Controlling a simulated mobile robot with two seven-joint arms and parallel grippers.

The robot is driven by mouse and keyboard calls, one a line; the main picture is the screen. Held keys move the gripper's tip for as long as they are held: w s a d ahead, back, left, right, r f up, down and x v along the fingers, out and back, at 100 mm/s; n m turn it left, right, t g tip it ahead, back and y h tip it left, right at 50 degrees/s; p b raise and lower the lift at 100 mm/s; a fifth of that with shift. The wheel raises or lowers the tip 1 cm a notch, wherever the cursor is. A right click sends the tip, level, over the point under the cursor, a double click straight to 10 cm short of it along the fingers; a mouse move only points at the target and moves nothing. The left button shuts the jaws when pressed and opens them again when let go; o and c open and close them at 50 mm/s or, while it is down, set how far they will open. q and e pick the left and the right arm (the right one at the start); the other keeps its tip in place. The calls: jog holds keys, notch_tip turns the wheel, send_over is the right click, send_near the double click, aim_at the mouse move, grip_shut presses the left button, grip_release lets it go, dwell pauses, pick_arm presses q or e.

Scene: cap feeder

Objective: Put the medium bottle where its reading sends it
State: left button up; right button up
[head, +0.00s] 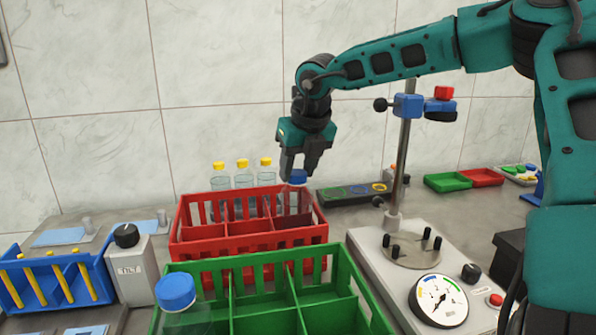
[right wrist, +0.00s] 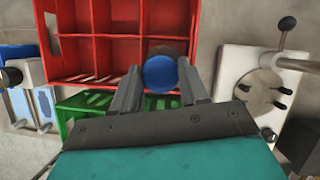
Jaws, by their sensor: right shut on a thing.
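My right gripper (head: 298,171) is shut on a clear bottle (head: 297,198) with a blue cap, seemingly the medium bottle. It holds the bottle upright at the back right compartment of the red crate (head: 250,244); I cannot tell if the bottle touches the crate floor. In the right wrist view the blue cap (right wrist: 160,73) sits between the fingers, over the red crate (right wrist: 100,15). The gauge (head: 438,300) on the grey station has blue, yellow and green arcs; its reading is too small to tell surely. My left gripper is not in view.
A green crate (head: 265,322) stands in front of the red one, with a larger blue-capped bottle (head: 177,292) at its left. Several yellow-capped bottles (head: 242,175) stand at the red crate's back. A grey post (head: 402,160) rises to the right. A TILT box (head: 129,268) is at left.

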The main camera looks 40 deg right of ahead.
jog(key=shift+f, duration=0.1)
jog(key=shift+f, duration=0.15)
jog(key=o, duration=1)
jog(key=shift+r, duration=0.25)
jog(key=p+v, duration=0.1)
jog(key=v, duration=1)
jog(key=shift+s+r, duration=0.3)
jog(key=shift+r, duration=0.05)
